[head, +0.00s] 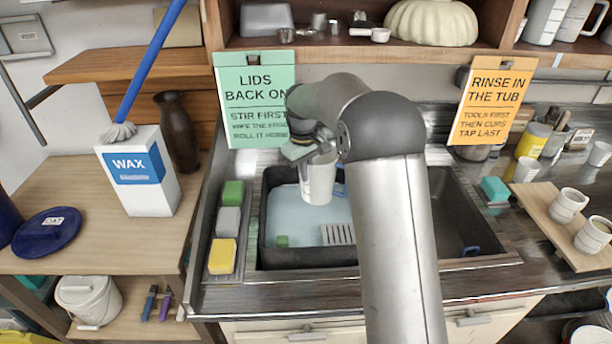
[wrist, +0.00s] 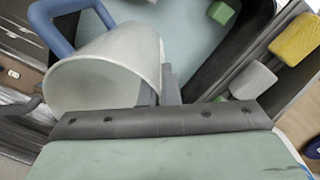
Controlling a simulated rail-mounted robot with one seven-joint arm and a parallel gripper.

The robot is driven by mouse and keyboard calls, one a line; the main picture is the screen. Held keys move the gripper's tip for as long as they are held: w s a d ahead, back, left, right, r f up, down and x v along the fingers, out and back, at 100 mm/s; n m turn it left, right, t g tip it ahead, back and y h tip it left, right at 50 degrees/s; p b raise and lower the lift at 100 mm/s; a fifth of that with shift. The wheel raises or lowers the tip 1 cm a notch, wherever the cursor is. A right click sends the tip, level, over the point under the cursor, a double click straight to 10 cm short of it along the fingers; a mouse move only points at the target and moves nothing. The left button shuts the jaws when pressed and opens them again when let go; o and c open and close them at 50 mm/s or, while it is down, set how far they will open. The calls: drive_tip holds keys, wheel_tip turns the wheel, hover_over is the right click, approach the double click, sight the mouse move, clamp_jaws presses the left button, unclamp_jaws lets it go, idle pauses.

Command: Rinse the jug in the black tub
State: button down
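The jug is white with a blue handle; in the head view the jug (head: 318,185) is above the black tub (head: 305,264), with pale blue water (head: 290,212) behind and below it. In the wrist view the jug (wrist: 95,75) is tilted, its wide mouth toward the lower left and its blue handle (wrist: 62,25) at the upper left. My gripper (head: 312,152) is at the jug's upper part; in the wrist view my gripper (wrist: 168,88) appears shut on its wall. The far fingertip is partly hidden. My arm covers the tub's middle right.
Green, grey and yellow sponges (head: 222,256) line the tub's left side. A wax box (head: 140,172) with a blue-handled brush stands on the left. Cups (head: 568,205) on a board stand at right. Sign cards (head: 491,100) and a shelf are behind.

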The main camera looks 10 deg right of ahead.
drive_tip(key=shift+r, duration=2.35)
